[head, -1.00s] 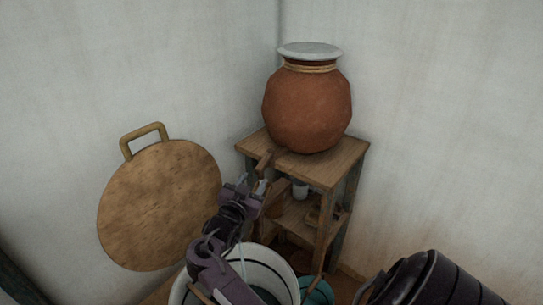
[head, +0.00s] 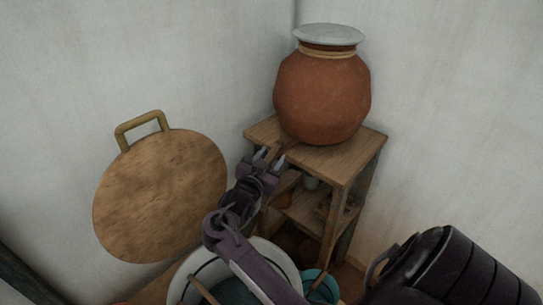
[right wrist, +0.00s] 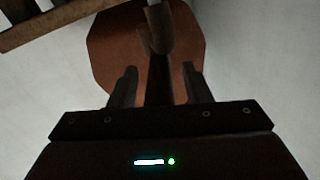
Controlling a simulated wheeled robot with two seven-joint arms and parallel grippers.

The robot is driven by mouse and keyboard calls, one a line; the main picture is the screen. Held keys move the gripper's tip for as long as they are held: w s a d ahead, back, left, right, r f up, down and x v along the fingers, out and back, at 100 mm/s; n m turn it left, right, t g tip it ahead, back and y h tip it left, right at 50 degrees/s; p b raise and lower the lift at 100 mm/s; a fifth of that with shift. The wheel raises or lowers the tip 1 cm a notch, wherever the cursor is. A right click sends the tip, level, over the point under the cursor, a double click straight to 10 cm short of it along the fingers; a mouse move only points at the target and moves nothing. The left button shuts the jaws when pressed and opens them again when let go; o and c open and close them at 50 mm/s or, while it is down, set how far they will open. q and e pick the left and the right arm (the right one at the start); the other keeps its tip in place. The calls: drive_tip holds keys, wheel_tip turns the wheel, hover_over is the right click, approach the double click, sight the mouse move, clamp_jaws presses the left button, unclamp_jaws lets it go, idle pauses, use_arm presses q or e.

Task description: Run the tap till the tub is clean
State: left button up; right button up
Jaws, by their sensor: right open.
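A round clay pot (head: 322,98) with a pale lid stands on a wooden stand. A wooden tap (head: 272,151) projects from its lower front toward my right gripper (head: 266,164). In the right wrist view the tap (right wrist: 160,30) lies in front of the pot (right wrist: 115,50), and a dark bar runs between the spread fingers (right wrist: 158,88). My right gripper is open at the tap; contact is unclear. A white tub (head: 284,260) stands below, partly covered by my right arm, with dark contents. I see no water stream now. My left gripper is out of view.
The wooden stand (head: 345,162) has a lower shelf with small items. A teal bowl (head: 322,284) sits beside the tub, and a stick (head: 204,290) crosses the tub. A round wooden board (head: 160,195) with a handle leans against the left wall.

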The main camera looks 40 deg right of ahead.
drive_tip(key=shift+s+a+r, duration=0.1)
drive_tip(key=shift+a, duration=0.15)
drive_tip(key=c, duration=0.4)
drive_tip(key=shift+c, duration=1.3)
drive_tip(key=shift+d, duration=0.1)
drive_tip(key=shift+c, duration=1.1)
clamp_jaws()
drive_tip(key=shift+s+d+t, duration=0.1)
drive_tip(key=shift+s+t, duration=0.05)
drive_tip(key=shift+t, duration=0.15)
drive_tip(key=shift+s+d+n+t+y+p, duration=0.1)
drive_tip(key=shift+s+n+t+y+p, duration=0.15)
drive_tip(key=shift+n+t+y+p, duration=0.3)
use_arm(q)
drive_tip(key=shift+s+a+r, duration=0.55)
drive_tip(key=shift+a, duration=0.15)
use_arm(e)
drive_tip(key=shift+n+t, duration=0.25)
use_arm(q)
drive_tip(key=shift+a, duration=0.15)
